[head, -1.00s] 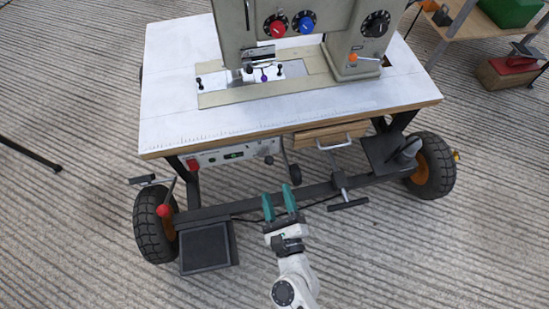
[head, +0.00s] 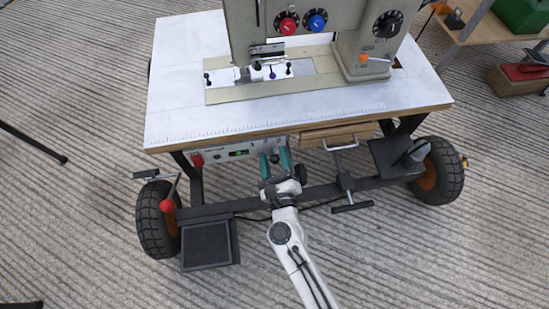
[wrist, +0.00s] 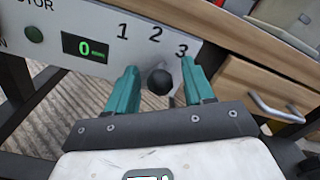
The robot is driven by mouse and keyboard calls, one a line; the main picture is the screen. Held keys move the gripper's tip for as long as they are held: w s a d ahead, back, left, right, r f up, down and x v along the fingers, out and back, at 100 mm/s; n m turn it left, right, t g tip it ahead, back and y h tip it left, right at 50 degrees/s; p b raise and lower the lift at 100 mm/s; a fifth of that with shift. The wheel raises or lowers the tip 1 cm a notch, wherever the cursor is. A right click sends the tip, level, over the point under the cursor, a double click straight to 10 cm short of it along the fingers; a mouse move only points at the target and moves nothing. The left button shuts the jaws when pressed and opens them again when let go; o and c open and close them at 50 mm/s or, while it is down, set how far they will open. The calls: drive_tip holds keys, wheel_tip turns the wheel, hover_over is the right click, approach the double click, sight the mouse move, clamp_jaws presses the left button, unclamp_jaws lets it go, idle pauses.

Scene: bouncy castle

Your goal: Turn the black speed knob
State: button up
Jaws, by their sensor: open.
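The black speed knob (wrist: 160,81) is round and sits on the white control panel (wrist: 60,18) under the table's front edge. The numbers 1, 2 and 3 are printed above it. My gripper (wrist: 158,70) is open, with one teal finger on each side of the knob. A gap shows between the knob and the left finger; contact on the right is unclear. The knob's pointer mark cannot be made out. In the head view my gripper (head: 274,156) reaches up to the panel and mostly covers the knob.
A wooden drawer (wrist: 262,85) with a metal handle is just right of my gripper. The sewing machine (head: 375,45) stands on the white tabletop (head: 180,100). A dark frame bar and wheels are below.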

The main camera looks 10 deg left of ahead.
clamp_jaws()
idle(0.5)
drive_tip(key=shift+a+n, duration=0.1)
drive_tip(key=shift+n, duration=0.2)
drive_tip(key=shift+s+a+r+n+p, duration=0.1)
drive_tip(key=shift+a+r+n+p, duration=0.15)
drive_tip(key=shift+n+p, duration=0.6)
drive_tip(key=n, duration=0.1)
drive_tip(key=n+p, duration=0.1)
drive_tip(key=shift+s+a+n, duration=0.1)
drive_tip(key=shift+a+n, duration=0.25)
drive_tip(key=n+p, duration=0.1)
drive_tip(key=a+n, duration=0.1)
drive_tip(key=n, duration=0.1)
drive_tip(key=shift+s+p, duration=0.15)
drive_tip(key=shift+p, duration=0.2)
drive_tip(key=shift+s+a+f+n+p, duration=0.1)
drive_tip(key=shift+a+n+p, duration=0.05)
drive_tip(key=shift+n, duration=0.5)
drive_tip(key=shift+a+f+n+p, duration=0.1)
drive_tip(key=shift+f+n+p, duration=0.1)
drive_tip(key=shift+n, duration=0.5)
drive_tip(key=shift+s+a+f+n+p, duration=0.1)
drive_tip(key=shift+a+n+p, duration=0.05)
drive_tip(key=shift+n, duration=0.5)
